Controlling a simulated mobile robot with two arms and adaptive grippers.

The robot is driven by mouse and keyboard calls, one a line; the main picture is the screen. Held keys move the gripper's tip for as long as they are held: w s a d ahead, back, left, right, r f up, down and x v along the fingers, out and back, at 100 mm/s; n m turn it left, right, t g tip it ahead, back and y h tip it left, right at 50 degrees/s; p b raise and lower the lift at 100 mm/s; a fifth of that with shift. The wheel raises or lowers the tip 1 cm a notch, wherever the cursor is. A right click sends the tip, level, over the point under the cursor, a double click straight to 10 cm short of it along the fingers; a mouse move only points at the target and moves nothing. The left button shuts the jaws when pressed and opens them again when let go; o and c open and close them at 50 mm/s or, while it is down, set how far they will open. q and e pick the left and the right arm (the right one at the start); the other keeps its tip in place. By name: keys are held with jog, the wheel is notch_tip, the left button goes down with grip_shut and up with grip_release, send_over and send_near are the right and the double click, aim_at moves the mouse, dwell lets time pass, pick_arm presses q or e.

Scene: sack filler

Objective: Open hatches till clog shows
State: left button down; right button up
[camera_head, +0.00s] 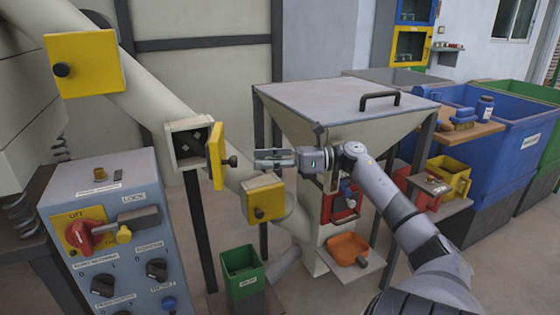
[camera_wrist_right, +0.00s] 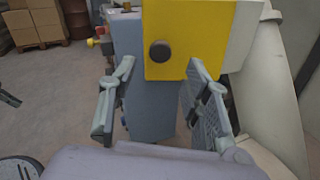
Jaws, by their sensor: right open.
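A slanted cream chute (camera_head: 143,97) carries yellow hatches. The upper hatch (camera_head: 97,62) and the lower hatch (camera_head: 262,201) are shut, each with a black knob. The middle hatch door (camera_head: 216,157) stands swung open to the right of its square opening (camera_head: 191,145). The opening looks dark with a few grey shapes inside; I cannot tell what they are. My right gripper (camera_head: 268,158) is open and empty, just right of the middle door's knob. In the right wrist view, its fingers (camera_wrist_right: 158,72) are spread below and either side of a black knob (camera_wrist_right: 160,51) on a yellow door.
A blue-grey control box (camera_head: 110,230) with a red switch stands at lower left. A green bin (camera_head: 242,270) is on the floor below the chute.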

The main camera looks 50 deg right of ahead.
jog(key=shift+v, duration=2.25)
jog(key=shift+c, duration=0.3)
